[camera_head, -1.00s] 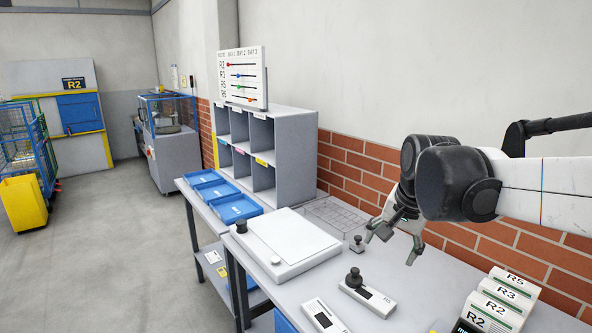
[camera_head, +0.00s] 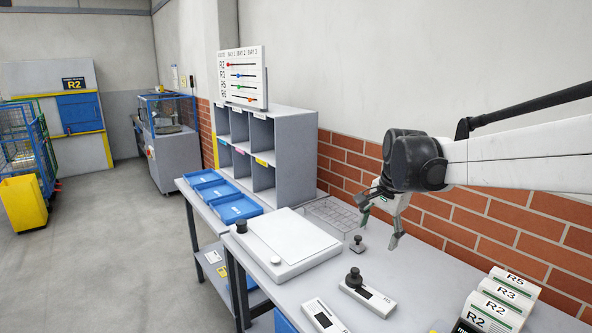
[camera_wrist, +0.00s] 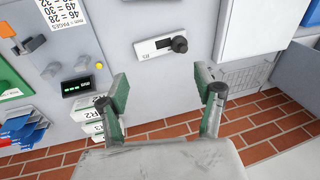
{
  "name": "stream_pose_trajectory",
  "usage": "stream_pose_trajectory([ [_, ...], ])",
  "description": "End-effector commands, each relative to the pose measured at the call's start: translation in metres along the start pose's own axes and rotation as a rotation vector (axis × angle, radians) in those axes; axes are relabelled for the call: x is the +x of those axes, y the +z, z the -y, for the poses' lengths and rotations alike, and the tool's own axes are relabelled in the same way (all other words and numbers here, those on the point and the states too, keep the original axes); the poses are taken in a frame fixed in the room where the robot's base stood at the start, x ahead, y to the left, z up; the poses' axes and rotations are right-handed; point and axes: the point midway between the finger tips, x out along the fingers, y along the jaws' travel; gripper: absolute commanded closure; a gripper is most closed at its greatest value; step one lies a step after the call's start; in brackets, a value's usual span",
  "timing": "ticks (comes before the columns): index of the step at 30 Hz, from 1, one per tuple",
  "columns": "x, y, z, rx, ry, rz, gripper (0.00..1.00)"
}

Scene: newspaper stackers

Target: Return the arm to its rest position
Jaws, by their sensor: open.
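My gripper (camera_head: 378,226) hangs above the right-hand grey table in the head view, in front of the brick wall. Its two fingers are apart and nothing is between them. The wrist view shows both green-padded fingers (camera_wrist: 167,95) spread over bare tabletop. My arm reaches in from the right edge, above the table.
A white flat-topped unit (camera_head: 300,238) is to the left. R-labelled cards (camera_head: 508,292) stand at the right. Blue trays (camera_head: 236,209) and grey pigeonholes (camera_head: 293,150) are farther back.

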Motion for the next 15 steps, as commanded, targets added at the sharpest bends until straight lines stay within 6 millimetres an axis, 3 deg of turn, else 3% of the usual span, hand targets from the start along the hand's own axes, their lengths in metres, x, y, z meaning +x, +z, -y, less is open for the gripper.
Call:
stream_pose_trajectory([
  [15, 0.037, -0.029, 0.028, 0.137, 0.041, 0.045, 0.34],
])
